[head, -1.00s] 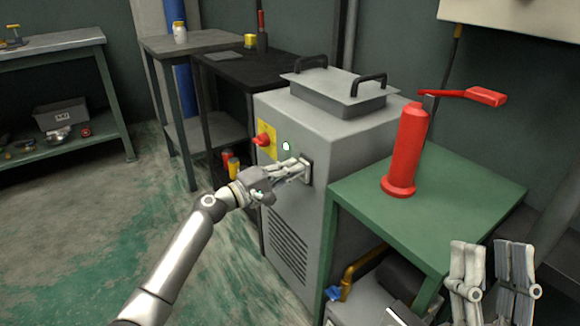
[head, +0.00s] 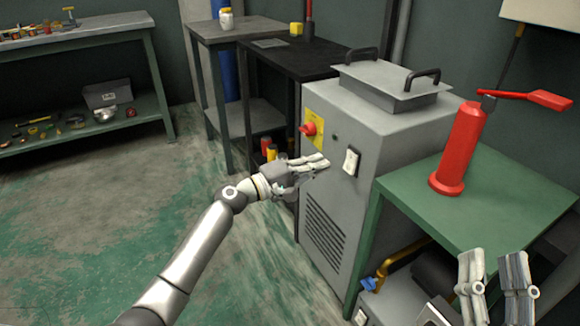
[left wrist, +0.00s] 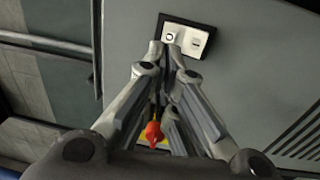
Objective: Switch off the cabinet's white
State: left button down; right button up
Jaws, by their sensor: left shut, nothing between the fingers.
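The grey cabinet (head: 385,135) stands right of centre in the head view. Its white switch (head: 351,161), a rocker in a dark frame, sits on the front face; it also shows at the top of the left wrist view (left wrist: 187,38). A small round lamp (head: 335,137) beside it looks dark. My left gripper (head: 326,163) is shut and empty, its tips just left of the switch with a small gap in the head view. My right gripper (head: 497,262) is open and empty at the lower right.
A red knob on a yellow plate (head: 311,128) is left of the switch; it shows between my fingers in the left wrist view (left wrist: 153,134). A green table (head: 500,205) with a red cylinder (head: 460,145) stands right of the cabinet. Floor is clear at left.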

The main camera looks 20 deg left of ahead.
pick_arm(q)
jog(key=r+v, duration=0.1)
jog(key=v, duration=0.5)
jog(key=shift+s+a+r+p, duration=0.25)
jog(key=shift+s+a+p, duration=0.05)
jog(key=shift+p, duration=0.15)
pick_arm(e)
jog(key=f+g, duration=0.1)
jog(key=w+f, duration=0.1)
jog(key=f+g+h, duration=0.1)
jog(key=f, duration=0.1)
jog(key=shift+w+g, duration=0.25)
jog(key=shift+g, duration=0.05)
